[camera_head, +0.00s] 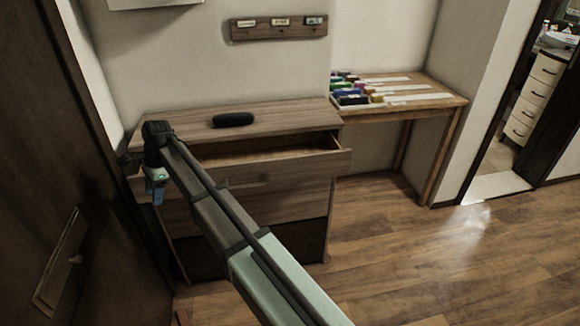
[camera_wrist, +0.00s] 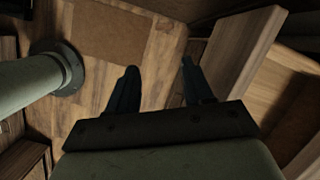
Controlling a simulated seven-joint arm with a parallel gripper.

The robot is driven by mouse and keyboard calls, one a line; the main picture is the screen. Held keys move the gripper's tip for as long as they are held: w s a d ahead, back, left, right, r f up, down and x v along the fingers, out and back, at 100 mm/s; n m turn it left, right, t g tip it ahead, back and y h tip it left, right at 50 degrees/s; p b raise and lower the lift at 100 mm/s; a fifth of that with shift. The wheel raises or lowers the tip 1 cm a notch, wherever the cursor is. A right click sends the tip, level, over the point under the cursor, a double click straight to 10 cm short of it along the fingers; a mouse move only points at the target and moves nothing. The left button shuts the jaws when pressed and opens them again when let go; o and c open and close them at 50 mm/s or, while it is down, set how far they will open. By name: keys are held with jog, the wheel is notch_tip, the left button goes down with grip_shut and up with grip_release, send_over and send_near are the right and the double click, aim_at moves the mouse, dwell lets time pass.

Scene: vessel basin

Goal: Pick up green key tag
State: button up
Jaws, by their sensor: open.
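I cannot make out a green key tag for certain in either view. My gripper (camera_head: 156,190) hangs at the left end of the dresser in the head view, in front of its side. In the wrist view my gripper (camera_wrist: 158,68) has its two dark fingers apart, with only wooden floor showing between them. The dresser (camera_head: 262,113) has its top drawer (camera_head: 300,163) pulled partly out. The drawer's inside is mostly hidden from the head view. A wooden panel (camera_wrist: 232,50) stands close to the right finger in the wrist view.
A black rounded object (camera_head: 233,119) lies on the dresser top. A side table (camera_head: 440,98) holds several small coloured items (camera_head: 350,93) and white strips. A wall board (camera_head: 278,28) carries small labels. A dark door (camera_head: 60,180) stands close at left. The floor (camera_head: 430,260) at right is clear.

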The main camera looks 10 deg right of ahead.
jog(key=w+d+r+m+y, duration=0.1)
jog(key=w+d+r+m, duration=0.2)
jog(key=w+r+m, duration=0.3)
jog(key=w+d+r+m+y, duration=0.2)
jog(key=w+d+r+m, duration=0.15)
jog(key=r, duration=0.45)
jog(key=w+d+f+n+h, duration=0.1)
jog(key=w+d+f+h, duration=0.1)
jog(key=d, duration=1.1)
jog(key=w+d+f+n+h, duration=0.1)
jog(key=d+f+h, duration=0.1)
jog(key=d, duration=1)
jog(key=w+d+f+n+h, duration=0.1)
jog(key=w+d+f+h, duration=0.15)
jog(key=d, duration=1.05)
jog(key=shift+t, duration=0.4)
jog(key=f, duration=0.7)
jog(key=shift+s+d+f, duration=0.1)
jog(key=shift+s+f, duration=0.25)
jog(key=shift+f, duration=0.05)
jog(key=shift+s+f, duration=0.15)
jog(key=shift+f, duration=2.5)
jog(key=shift+c, duration=0.2)
jog(key=c, duration=0.8)
